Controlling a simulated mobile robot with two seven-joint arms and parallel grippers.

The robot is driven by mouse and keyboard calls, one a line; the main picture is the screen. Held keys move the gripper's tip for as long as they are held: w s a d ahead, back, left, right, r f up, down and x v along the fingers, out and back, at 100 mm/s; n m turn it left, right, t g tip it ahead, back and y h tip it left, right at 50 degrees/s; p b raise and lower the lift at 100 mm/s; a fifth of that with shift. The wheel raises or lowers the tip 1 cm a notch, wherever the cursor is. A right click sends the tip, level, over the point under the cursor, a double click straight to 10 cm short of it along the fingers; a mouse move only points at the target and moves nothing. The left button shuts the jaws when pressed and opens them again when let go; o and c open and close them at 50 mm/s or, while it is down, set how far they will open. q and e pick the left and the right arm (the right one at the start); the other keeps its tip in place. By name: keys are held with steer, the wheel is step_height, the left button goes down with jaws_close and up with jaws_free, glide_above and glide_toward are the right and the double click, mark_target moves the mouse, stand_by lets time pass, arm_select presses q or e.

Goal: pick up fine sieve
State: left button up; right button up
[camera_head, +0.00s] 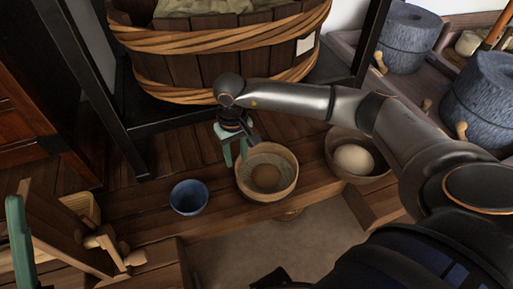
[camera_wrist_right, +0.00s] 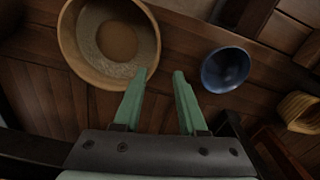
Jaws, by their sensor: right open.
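The fine sieve is most likely the round, wooden-rimmed piece with a pale mesh-like floor and a brown round patch in its middle (camera_head: 267,189). It rests on the plank bench and also shows at the upper left of the right wrist view (camera_wrist_right: 68,42). My right gripper (camera_head: 236,157) is open and empty, at the sieve's upper left rim in the head view. In the right wrist view its green fingers (camera_wrist_right: 159,75) are apart, with one tip close to the sieve's rim. A green finger of my left gripper (camera_head: 18,235) shows at the left edge; its opening cannot be told.
A blue bowl (camera_head: 188,198) stands left of the sieve. A wooden bowl (camera_head: 338,140) with a pale round thing in it stands to the right. A big banded tub (camera_head: 225,50) is behind on a dark stand. Grey querns (camera_head: 408,38) are at upper right.

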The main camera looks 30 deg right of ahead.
mark_target(240, 180)
step_height(240, 180, down, 7)
steer(key=shift+d+f+b, duration=0.1)
steer(key=shift+d+b, duration=0.05)
steer(key=shift+b, duration=0.85)
step_height(240, 180, down, 5)
steer(key=shift+f+b, duration=0.15)
steer(key=shift+b, duration=0.95)
steer(key=shift+c, duration=0.6)
arm_select(q)
steer(key=shift+n, duration=0.3)
steer(key=f, duration=0.4)
steer(key=shift+d+f, duration=0.2)
steer(key=shift+d, duration=0.05)
arm_select(e)
jaws_close()
